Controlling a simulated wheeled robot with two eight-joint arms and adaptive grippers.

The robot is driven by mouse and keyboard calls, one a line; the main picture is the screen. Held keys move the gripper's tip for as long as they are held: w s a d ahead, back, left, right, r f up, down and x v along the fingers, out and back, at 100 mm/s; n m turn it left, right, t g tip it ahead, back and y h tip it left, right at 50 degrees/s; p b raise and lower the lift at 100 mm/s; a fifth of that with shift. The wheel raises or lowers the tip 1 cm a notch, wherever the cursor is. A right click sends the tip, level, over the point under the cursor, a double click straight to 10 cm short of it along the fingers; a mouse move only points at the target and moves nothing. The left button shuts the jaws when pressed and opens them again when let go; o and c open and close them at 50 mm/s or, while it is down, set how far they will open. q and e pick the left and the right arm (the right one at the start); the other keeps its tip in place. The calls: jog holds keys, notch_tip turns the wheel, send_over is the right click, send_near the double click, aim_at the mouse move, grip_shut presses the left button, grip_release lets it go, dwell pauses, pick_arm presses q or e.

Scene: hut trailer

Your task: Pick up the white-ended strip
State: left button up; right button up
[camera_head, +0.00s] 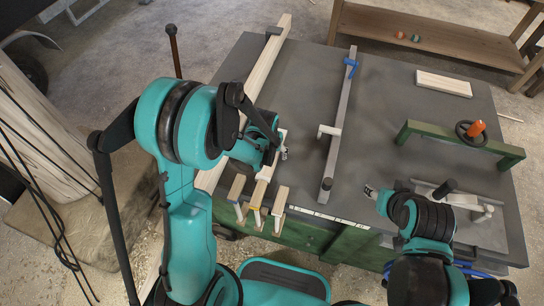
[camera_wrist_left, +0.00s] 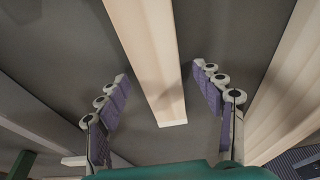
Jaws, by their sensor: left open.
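The white-ended strip (camera_wrist_left: 152,60) is a pale wooden strip, its white end (camera_wrist_left: 173,123) nearest me in the left wrist view. My left gripper (camera_wrist_left: 163,105) is open, with one finger on each side of the strip and a visible gap on both sides. In the head view my left gripper (camera_head: 280,153) is low over the left part of the table, and the arm hides much of what lies beneath it. A pale strip (camera_head: 266,174) shows below it there. My right gripper (camera_head: 371,192) is over the table's front right; its jaw opening is too small to judge.
A long pale board (camera_head: 265,65) lies along the left side of the grey table (camera_head: 390,115). A metal bar clamp (camera_head: 341,120) is right of my left gripper. A green frame (camera_head: 430,132) and a short pale block (camera_head: 444,83) are on the right. Clear tabletop lies between.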

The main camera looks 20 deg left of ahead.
pick_arm(q)
jog(key=c, duration=1.3)
